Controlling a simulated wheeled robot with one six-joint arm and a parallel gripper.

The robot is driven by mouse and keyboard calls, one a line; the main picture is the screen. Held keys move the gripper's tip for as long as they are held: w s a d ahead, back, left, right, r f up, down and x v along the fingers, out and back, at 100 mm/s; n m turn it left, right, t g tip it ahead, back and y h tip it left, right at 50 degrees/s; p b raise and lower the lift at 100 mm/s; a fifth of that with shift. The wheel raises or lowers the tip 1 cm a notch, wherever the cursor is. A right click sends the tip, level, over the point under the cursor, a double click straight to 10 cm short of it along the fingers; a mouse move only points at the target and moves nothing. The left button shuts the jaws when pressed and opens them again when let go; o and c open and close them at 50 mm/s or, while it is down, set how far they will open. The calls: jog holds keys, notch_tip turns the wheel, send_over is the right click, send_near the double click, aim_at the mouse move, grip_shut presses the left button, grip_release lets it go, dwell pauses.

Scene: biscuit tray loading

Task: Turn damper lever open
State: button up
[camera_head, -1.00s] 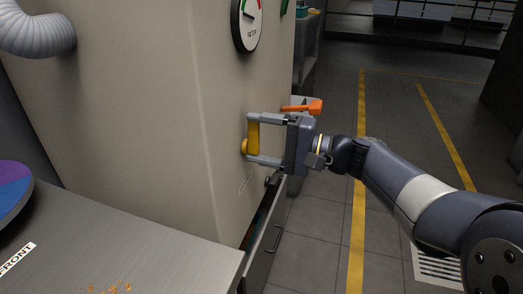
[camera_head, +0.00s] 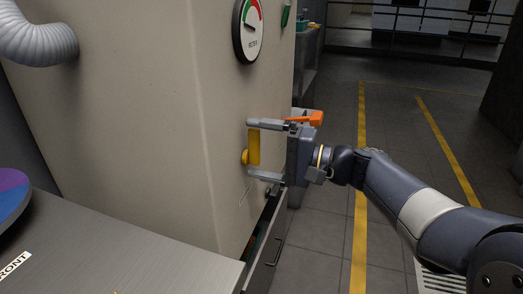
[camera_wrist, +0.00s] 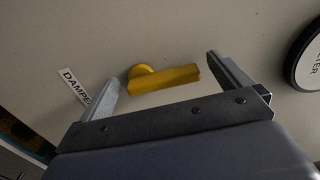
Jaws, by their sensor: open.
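The yellow damper lever (camera_head: 254,148) is on the side wall of the beige cabinet. In the head view it stands roughly upright, its round hub at the lower left end. It also shows in the wrist view (camera_wrist: 165,79), with the hub at its left end. My gripper (camera_head: 250,149) is open, with one finger above the lever and one below it. In the wrist view the fingers of my gripper (camera_wrist: 162,75) lie on either side of the lever, with gaps at both ends. I see no contact.
A "DAMPER" label (camera_wrist: 75,87) sits beside the lever, partly behind a finger. A round gauge (camera_head: 248,29) is on the wall above. An orange handle (camera_head: 304,119) shows behind my gripper. A drawer (camera_head: 266,250) is below. Open floor (camera_head: 315,220) lies to the right.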

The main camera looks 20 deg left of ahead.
jog(key=w+d+p, duration=0.1)
jog(key=d+p, duration=0.1)
jog(key=d, duration=0.8)
jog(key=shift+d+p, duration=0.35)
jog(key=shift+d, duration=0.05)
jog(key=shift+w, duration=0.1)
jog(key=a+b, duration=0.1)
jog(key=a, duration=0.2)
jog(key=a+b, duration=0.1)
jog(key=a, duration=0.3)
jog(key=s+a+b, duration=0.1)
jog(key=a, duration=0.2)
jog(key=shift+s+a, duration=0.1)
jog(key=shift+a, duration=0.3)
jog(key=shift+r+p, duration=0.1)
jog(key=shift+p, duration=0.35)
